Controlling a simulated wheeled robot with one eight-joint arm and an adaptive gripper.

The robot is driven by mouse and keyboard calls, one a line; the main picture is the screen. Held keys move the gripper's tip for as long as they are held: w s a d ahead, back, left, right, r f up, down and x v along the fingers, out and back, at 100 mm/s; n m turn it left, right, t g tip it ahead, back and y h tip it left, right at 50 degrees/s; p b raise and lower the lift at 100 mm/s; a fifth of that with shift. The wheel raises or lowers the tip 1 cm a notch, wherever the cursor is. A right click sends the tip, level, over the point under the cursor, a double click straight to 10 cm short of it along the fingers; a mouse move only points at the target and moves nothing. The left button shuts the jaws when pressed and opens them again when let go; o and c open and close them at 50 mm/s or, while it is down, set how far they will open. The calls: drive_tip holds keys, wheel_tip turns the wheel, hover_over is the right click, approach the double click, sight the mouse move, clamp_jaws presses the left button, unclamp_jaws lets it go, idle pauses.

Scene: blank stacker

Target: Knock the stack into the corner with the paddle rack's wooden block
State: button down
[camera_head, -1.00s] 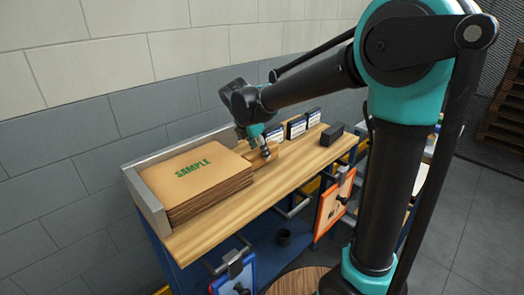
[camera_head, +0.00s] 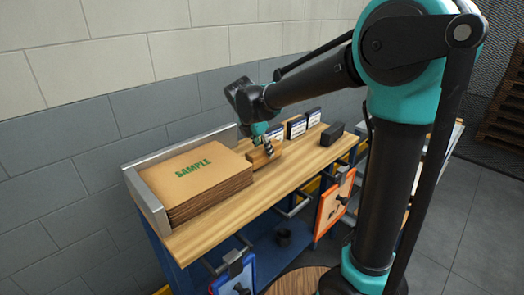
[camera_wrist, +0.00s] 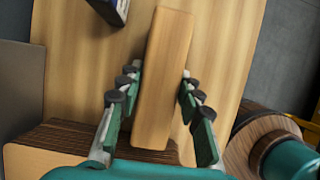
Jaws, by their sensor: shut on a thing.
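The stack of brown cardboard blanks (camera_head: 190,175), marked SAMPLE in green, lies flat at the left end of the wooden tabletop. A grey metal corner fence (camera_head: 147,202) runs along its left and back sides. My gripper (camera_head: 265,146) is just right of the stack, shut on the wooden block (camera_head: 264,155). In the wrist view, the pale block (camera_wrist: 164,75) lies lengthwise between the fingers of my gripper (camera_wrist: 152,92). The stack's layered dark edge (camera_wrist: 85,138) shows at lower left there. I cannot tell whether the block touches the stack.
Several blue-and-white boxes (camera_head: 297,127) stand along the back of the tabletop (camera_head: 290,172). A dark block (camera_head: 332,134) lies at its right end. An orange-framed board (camera_head: 332,207) and a blue one (camera_head: 236,276) hang at the front. The front tabletop strip is clear.

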drive_tip(key=shift+r, duration=4.55)
drive_tip(key=shift+d, duration=0.1)
